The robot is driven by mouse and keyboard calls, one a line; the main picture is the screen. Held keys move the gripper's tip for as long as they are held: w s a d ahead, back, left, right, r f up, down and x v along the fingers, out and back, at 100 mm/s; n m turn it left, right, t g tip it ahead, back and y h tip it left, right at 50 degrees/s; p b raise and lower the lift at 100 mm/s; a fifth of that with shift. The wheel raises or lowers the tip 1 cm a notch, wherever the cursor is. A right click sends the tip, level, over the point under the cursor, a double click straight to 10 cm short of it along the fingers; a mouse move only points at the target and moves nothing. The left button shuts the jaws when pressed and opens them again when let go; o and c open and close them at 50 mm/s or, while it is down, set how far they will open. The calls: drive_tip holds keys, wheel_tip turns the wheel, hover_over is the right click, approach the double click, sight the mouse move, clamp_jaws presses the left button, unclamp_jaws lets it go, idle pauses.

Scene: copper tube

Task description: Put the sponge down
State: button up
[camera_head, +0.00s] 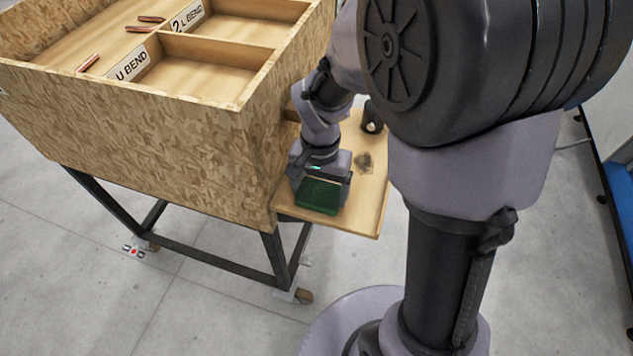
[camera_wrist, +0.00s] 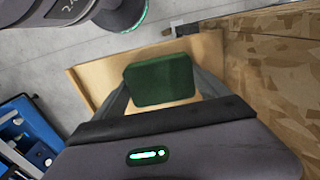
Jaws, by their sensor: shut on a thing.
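The sponge (camera_head: 318,196) is a dark green block. It also shows in the wrist view (camera_wrist: 160,80), between the two fingers. My gripper (camera_head: 322,186) is shut on it, over the small wooden side shelf (camera_head: 362,218). In the wrist view my gripper (camera_wrist: 162,88) has one finger on each side of the sponge. The shelf shows behind the sponge there. I cannot tell whether the sponge touches the shelf or is held just above it.
A wooden bin (camera_head: 160,120) with compartments labelled "U BEND" and "2 L BEND" stands beside the shelf, with copper pieces (camera_head: 88,63) inside. A black round object (camera_head: 371,126) and a dark stain (camera_head: 364,160) are on the shelf. The shelf's front right is bare.

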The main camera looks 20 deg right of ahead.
sight(320, 193)
drive_tip(key=o, duration=1.3)
drive_tip(key=shift+f, duration=0.15)
wheel_tip(320, 193, up, 13)
drive_tip(key=p, duration=0.5)
drive_tip(key=s+a+r+n+t, duration=0.1)
drive_tip(key=s+r+t, duration=0.1)
drive_tip(key=s+r, duration=0.1)
drive_tip(key=s+a+r+n+t+y, duration=0.1)
drive_tip(key=s+r+t, duration=0.1)
drive_tip(key=s, duration=0.3)
drive_tip(key=s+a+r+t+y, duration=0.1)
drive_tip(key=s+a+r, duration=0.1)
drive_tip(key=s+r, duration=0.2)
drive_tip(key=shift+s+r+n+t, duration=0.3)
drive_tip(key=shift+s+n+t, duration=0.05)
drive_tip(key=shift+n+t, duration=0.05)
drive_tip(key=shift+f, duration=0.1)
